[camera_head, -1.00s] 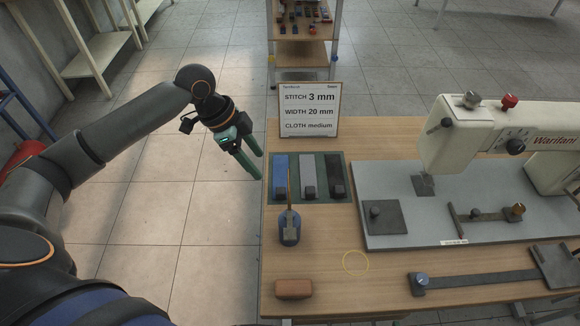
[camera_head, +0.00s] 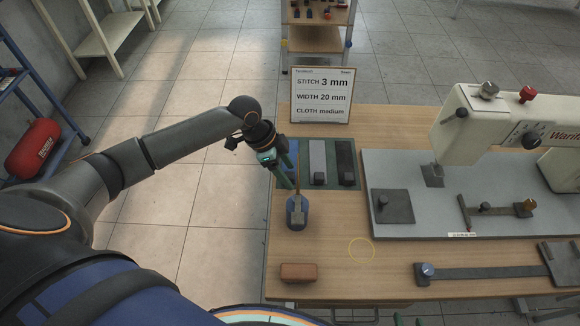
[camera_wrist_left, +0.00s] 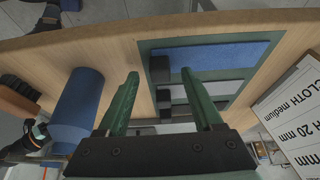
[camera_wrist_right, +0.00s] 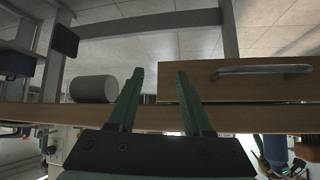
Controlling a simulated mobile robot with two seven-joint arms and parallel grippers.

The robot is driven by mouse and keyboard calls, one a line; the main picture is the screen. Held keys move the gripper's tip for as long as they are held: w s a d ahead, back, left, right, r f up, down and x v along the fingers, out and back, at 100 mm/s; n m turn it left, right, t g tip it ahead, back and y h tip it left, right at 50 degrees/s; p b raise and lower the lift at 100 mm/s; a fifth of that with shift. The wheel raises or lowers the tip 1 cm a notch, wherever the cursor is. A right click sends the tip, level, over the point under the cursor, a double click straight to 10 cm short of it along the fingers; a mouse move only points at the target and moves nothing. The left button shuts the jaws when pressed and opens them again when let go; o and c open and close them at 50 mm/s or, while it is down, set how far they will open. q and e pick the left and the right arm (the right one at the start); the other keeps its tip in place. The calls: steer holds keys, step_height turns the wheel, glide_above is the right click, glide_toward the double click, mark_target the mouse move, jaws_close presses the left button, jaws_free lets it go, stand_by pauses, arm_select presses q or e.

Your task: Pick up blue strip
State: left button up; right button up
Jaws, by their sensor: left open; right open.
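The blue strip (camera_wrist_left: 230,57) lies flat on a dark green mat (camera_wrist_left: 152,46), with a dark block at its near end, in the left wrist view. In the head view my left gripper covers much of it. A grey strip (camera_head: 318,158) and a black strip (camera_head: 345,160) lie beside it, each with a dark block. My left gripper (camera_head: 292,182) is open and empty over the mat's left side; its spread fingers (camera_wrist_left: 160,76) point toward the strips' block ends. My right gripper (camera_wrist_right: 160,74) is open and empty, low by a wooden drawer front (camera_wrist_right: 240,80).
A blue-bodied object (camera_head: 298,215) stands just in front of the mat. A brown block (camera_head: 299,272) lies at the table's front left. A sign (camera_head: 321,96) stands behind the mat. The sewing machine (camera_head: 490,120) takes up the right.

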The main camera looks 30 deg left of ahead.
arm_select(q)
steer(key=shift+f, duration=0.15)
jaws_close()
stand_by(0.4)
